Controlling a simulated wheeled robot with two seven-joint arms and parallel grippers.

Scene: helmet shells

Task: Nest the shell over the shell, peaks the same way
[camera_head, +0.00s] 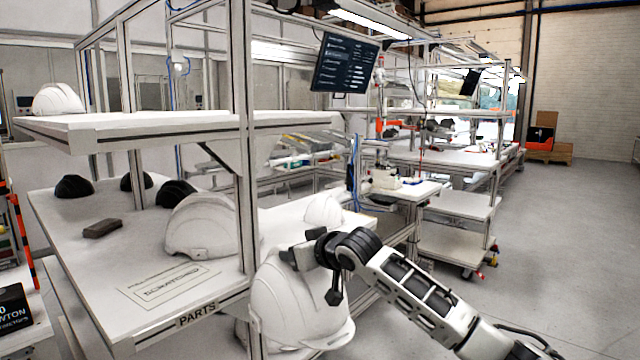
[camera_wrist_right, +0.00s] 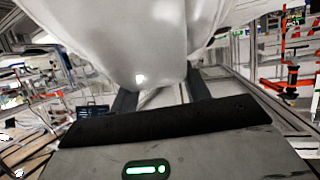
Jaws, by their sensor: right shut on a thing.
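In the right wrist view the shell (camera_wrist_right: 120,45) fills the top between the two fingers of the gripper (camera_wrist_right: 160,98). Another white shell (camera_head: 200,228) sits dome up on the bench, its right side partly behind the post. The held shell is apart from it, nearer and lower right in the picture. My left gripper is not in view.
The bench (camera_head: 75,235) carries a "PARTS" label, a marked rectangle (camera_head: 168,284), a dark block (camera_head: 102,228) and several black domes (camera_head: 74,187). A smaller white shell (camera_head: 324,211) stands behind. The upper shelf (camera_head: 160,122) holds a white helmet (camera_head: 58,99). The upright post (camera_head: 243,150) stands close by.

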